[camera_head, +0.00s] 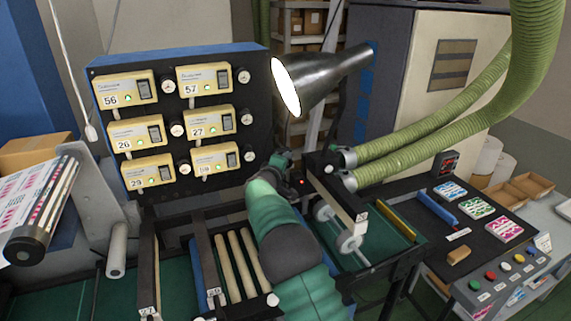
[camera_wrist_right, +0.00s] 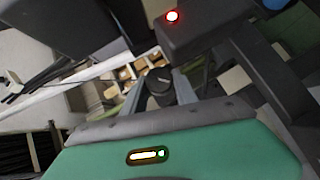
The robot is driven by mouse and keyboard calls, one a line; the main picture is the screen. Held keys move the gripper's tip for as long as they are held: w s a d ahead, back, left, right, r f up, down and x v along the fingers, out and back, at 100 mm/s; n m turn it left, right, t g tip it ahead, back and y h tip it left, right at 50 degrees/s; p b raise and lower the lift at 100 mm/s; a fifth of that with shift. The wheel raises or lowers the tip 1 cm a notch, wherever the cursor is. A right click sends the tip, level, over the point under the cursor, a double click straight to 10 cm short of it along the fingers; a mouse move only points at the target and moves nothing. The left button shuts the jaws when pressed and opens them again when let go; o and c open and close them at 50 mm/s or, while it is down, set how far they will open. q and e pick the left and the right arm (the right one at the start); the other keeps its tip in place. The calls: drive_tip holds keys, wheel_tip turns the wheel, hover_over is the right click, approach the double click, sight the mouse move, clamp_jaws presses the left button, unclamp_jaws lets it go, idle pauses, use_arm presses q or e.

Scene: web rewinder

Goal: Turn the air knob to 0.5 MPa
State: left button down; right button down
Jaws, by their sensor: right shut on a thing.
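My right arm comes up from the bottom middle of the head view, and its gripper (camera_head: 283,158) is at the right edge of the dark panel, beside the machine. In the right wrist view a black round knob (camera_wrist_right: 159,86) sits between the two grey fingers of the right gripper (camera_wrist_right: 160,97), which are shut on it. In the head view my gripper hides the knob. The pressure reading cannot be made out in either view. My left gripper is in neither view.
A dark panel (camera_head: 167,185) carries several yellow units with numbers and round gauges. A black lamp (camera_head: 318,80) hangs above my gripper. Green hoses (camera_head: 430,132) run in at the right. A dark block with a red light (camera_wrist_right: 195,30) is close in the wrist view.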

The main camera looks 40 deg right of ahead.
drive_tip(key=shift+a+f, duration=0.1)
drive_tip(key=shift+f, duration=0.2)
idle(0.5)
drive_tip(key=c, duration=1.4)
unclamp_jaws()
drive_tip(key=o, duration=0.4)
drive_tip(key=shift+r, duration=0.1)
drive_tip(key=b+v, duration=0.4)
drive_tip(key=v, duration=1.2)
drive_tip(key=shift+s+a+r+b, duration=0.15)
drive_tip(key=shift+a+b, duration=0.2)
drive_tip(key=shift+b, duration=0.05)
drive_tip(key=shift+o, duration=0.2)
drive_tip(key=shift+d, duration=0.1)
